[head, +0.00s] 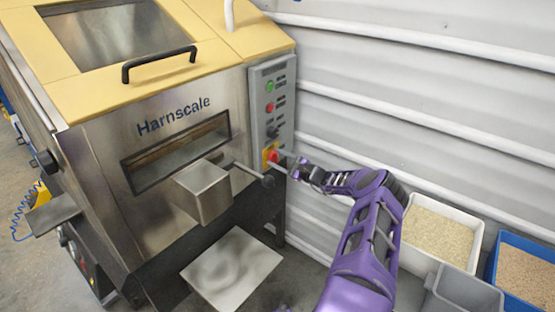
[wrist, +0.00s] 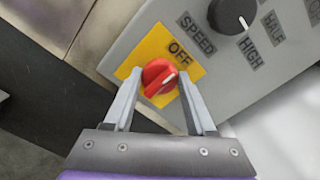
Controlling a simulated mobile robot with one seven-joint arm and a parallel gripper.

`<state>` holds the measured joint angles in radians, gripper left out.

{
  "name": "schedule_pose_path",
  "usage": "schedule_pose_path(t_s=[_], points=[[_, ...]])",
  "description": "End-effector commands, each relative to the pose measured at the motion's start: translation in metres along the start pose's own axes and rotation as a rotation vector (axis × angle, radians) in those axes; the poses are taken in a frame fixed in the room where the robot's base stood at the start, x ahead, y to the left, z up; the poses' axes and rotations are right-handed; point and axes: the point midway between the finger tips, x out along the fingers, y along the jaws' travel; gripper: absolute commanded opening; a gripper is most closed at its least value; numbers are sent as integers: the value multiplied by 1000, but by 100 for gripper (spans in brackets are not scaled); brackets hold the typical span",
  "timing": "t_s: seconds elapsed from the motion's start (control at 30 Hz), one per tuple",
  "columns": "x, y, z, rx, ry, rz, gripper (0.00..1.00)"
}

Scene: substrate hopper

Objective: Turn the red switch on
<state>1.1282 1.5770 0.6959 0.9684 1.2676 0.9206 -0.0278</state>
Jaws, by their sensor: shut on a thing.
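The red switch (wrist: 160,78) is a rotary knob on a yellow plate (wrist: 130,62) marked OFF. It sits low on the grey control panel (wrist: 140,40) of the machine. In the head view the red switch (head: 273,156) is at the panel's bottom. My gripper (wrist: 160,92) has one finger on each side of the knob and is shut on it. In the head view my gripper (head: 290,164) reaches the panel from the right. A white mark on the knob points up and right, toward the OFF label. The rest of the yellow plate's lettering, if any, is hidden.
A black SPEED dial (wrist: 232,14) is above the switch. A lever with a dark knob (head: 267,181) sticks out just below left of my gripper. A corrugated wall (head: 400,110) stands close behind. Bins of grain (head: 440,232) are at the right.

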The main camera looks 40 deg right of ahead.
Motion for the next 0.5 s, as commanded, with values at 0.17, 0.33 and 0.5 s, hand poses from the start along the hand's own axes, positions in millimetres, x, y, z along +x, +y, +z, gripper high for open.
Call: schedule_pose_path(t_s=[0.17, 0.33, 0.5], points=[[0, 1, 0, 1, 0, 2, 0], [0, 1, -1, 23, 0, 2, 0], [0, 1, -1, 93, 0, 1, 0]])
